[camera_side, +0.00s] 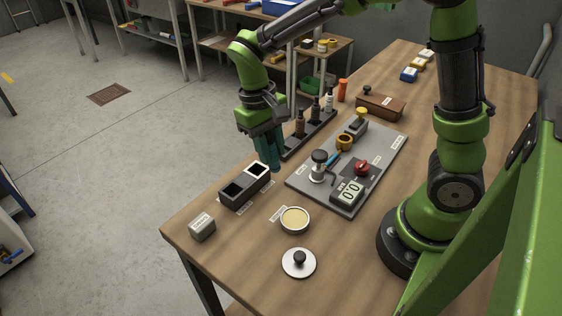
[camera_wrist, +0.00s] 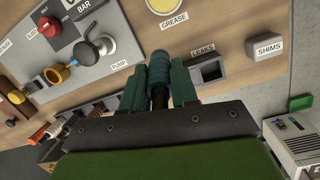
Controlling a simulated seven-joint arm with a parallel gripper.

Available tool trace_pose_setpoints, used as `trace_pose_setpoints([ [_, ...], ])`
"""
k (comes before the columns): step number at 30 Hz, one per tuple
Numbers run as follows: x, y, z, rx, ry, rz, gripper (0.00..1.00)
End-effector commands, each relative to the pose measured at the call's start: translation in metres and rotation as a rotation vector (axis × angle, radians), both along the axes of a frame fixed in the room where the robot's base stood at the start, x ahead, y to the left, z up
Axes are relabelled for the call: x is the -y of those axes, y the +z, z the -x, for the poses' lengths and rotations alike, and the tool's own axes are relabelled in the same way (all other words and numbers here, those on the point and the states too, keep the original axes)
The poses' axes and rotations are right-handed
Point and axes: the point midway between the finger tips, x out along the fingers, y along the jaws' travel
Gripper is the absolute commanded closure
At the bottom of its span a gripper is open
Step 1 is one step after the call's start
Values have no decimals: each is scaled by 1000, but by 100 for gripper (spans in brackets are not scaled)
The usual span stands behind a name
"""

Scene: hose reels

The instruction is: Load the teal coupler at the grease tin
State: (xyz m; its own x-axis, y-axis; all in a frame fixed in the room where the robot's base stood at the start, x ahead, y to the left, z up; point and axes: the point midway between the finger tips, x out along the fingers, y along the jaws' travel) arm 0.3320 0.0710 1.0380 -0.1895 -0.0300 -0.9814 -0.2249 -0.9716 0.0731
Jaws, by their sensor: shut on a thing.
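My gripper (camera_wrist: 158,78) is shut on the teal coupler (camera_wrist: 160,64), a ribbed teal piece with a dark stem between my two teal fingers. In the side view my gripper (camera_side: 274,164) hangs above the table between the black two-bay box and the grey test plate; the coupler is hard to tell from the fingers there. The grease tin (camera_side: 295,220), open and round with pale yellow grease, stands in front of and apart from my gripper. It also shows at the top edge of the wrist view (camera_wrist: 164,5), labelled GREASE, beyond the coupler.
The black two-bay box (camera_side: 232,193) is left of the tin, with the shims block (camera_side: 202,227) nearby. A lid with a black knob (camera_side: 299,263) lies in front of the tin. The grey test plate (camera_side: 383,150) carries a pump (camera_side: 319,167), red knob (camera_side: 362,168) and display (camera_side: 348,193).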

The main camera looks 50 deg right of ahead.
Motion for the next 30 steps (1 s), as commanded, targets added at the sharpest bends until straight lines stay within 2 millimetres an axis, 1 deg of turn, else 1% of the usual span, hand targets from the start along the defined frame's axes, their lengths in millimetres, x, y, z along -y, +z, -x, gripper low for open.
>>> trace_pose_setpoints([
  [1, -13, -2, 17, -18, 0, 3, 100],
  [3, -23, -4, 37, -43, -23, 7, 100],
  [6, -30, -7, 60, -81, -77, 11, 100],
  [8, -29, -9, 69, -113, -130, 12, 100],
  [10, -29, -9, 70, -143, -161, 13, 100],
  [14, -29, -14, 70, -161, -159, 14, 100],
  [17, -29, -23, 70, -161, -159, 14, 100],
  [24, -28, -48, 70, -161, -159, 14, 100],
  [30, -29, -63, 70, -159, -159, 14, 100],
])
